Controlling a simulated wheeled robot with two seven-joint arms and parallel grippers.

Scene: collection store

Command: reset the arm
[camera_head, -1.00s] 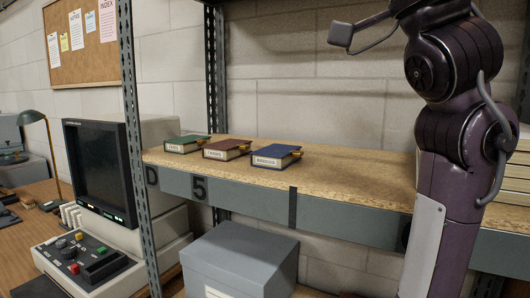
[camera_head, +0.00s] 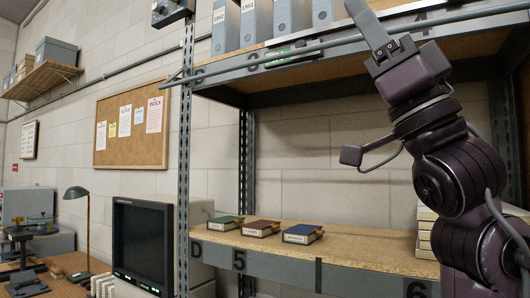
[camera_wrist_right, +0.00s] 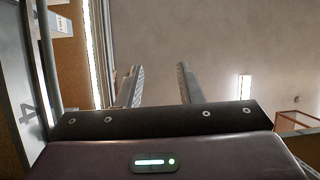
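My right arm rises at the right of the head view, with its gripper (camera_head: 368,28) at the top, pointing up in front of the upper shelf's front edge. In the right wrist view the two gripper fingers (camera_wrist_right: 160,82) stand apart with nothing between them, so it is open and empty. The wall or ceiling shows behind the fingers. My left gripper is in neither view.
A shelf board (camera_head: 375,256) holds a green book (camera_head: 225,223), a red book (camera_head: 261,228) and a blue book (camera_head: 302,234). The upper shelf (camera_head: 300,58) carries grey binders (camera_head: 291,17) close beside my gripper. A monitor (camera_head: 140,240) stands on the left desk.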

